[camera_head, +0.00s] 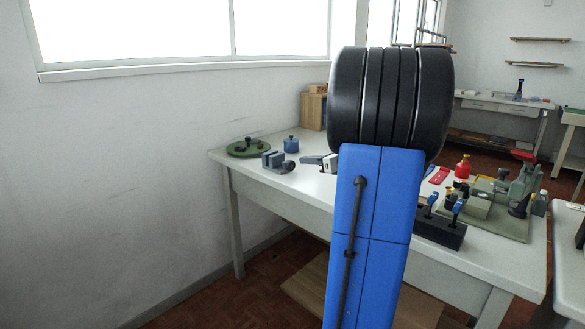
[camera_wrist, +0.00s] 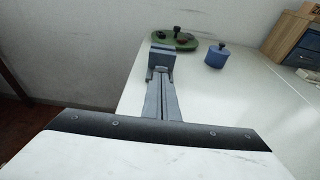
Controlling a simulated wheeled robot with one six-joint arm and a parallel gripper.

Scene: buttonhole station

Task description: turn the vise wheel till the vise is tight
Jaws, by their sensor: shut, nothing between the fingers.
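The small grey vise (camera_head: 271,159) stands on the white table at the left. A round grey part at its right end (camera_head: 290,166) looks like the wheel. My gripper (camera_head: 304,160) is just right of it, pointing left; the head view does not show whether they touch. In the wrist view the vise (camera_wrist: 163,57) is straight ahead, beyond my gripper's fingers (camera_wrist: 160,78). The fingers lie side by side with a thin line between them, shut and empty. The wheel cannot be made out in the wrist view, and the fingers cover the vise's near part.
A green round tray (camera_head: 236,152) with dark items and a blue pot (camera_head: 291,144) stand behind the vise on the white table (camera_head: 262,186). A wooden box (camera_head: 313,111) is at the back. Tools and a red bottle (camera_head: 463,166) crowd the right end. My arm hides the table's middle.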

